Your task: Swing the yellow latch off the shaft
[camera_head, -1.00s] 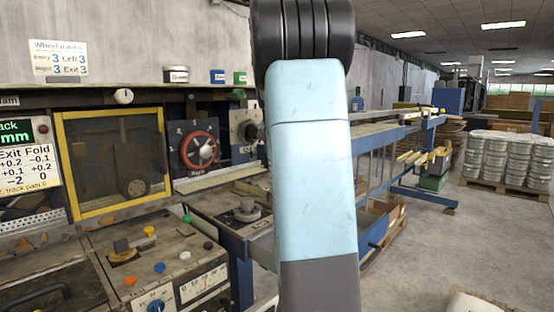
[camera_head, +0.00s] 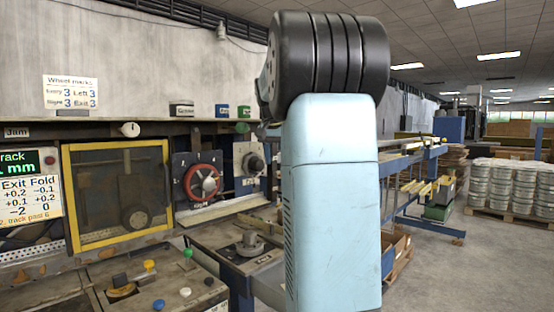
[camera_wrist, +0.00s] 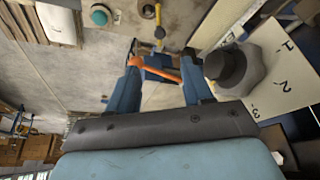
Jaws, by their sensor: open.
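In the wrist view, my gripper (camera_wrist: 160,62) shows two blue fingers, apart. An orange bar (camera_wrist: 153,66) lies across the gap between them; I cannot tell whether it touches either finger or is the latch. A thick grey knob or shaft end (camera_wrist: 232,70) is just right of the right finger, by a white plate (camera_wrist: 280,75) marked 1, 2, 3. In the head view, a grey round knob (camera_head: 252,163) sits on a pale plate beside my arm. My gripper is hidden there, and no latch is clear.
In the head view, a red handwheel (camera_head: 203,183) and a yellow-framed window (camera_head: 119,196) are on the machine at left. Small coloured knobs stand on the panel below. A blue-framed bench (camera_head: 400,165) runs behind my arm. The floor at right is open before the stacked pails (camera_head: 500,185).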

